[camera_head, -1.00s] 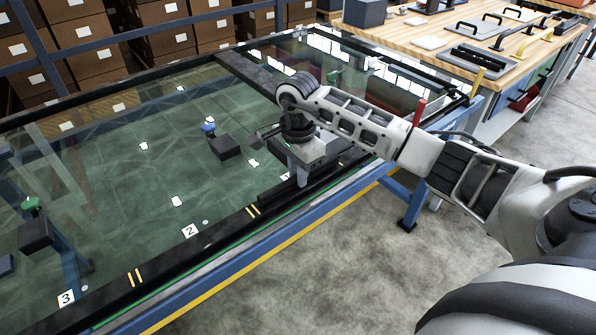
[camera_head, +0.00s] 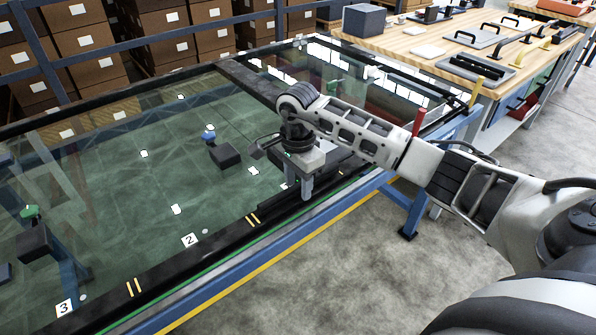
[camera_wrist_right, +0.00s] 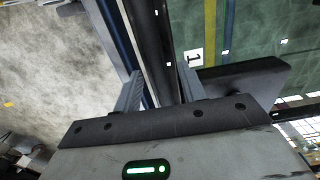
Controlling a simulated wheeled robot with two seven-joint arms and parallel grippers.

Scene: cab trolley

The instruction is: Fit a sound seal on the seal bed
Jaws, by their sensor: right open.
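My right gripper (camera_head: 304,188) points down over the near black edge of the large glass panel, with its fingers apart. In the right wrist view the open gripper (camera_wrist_right: 160,88) straddles a black rail (camera_wrist_right: 150,30), and nothing is clearly held. A white label with a 1 (camera_wrist_right: 194,56) lies beside the right finger. A dark bar (camera_wrist_right: 245,76) lies behind that finger. I cannot tell which black strip is the seal or which part is the seal bed. My left gripper is out of view.
Dark blocks with a blue knob (camera_head: 224,155) and a green knob (camera_head: 33,240) stand at the panel. A wooden bench (camera_head: 412,38) at back right holds dark trays (camera_head: 474,67) and several handle-shaped pieces. Brown boxes (camera_head: 95,70) are stacked behind. Floor at right is clear.

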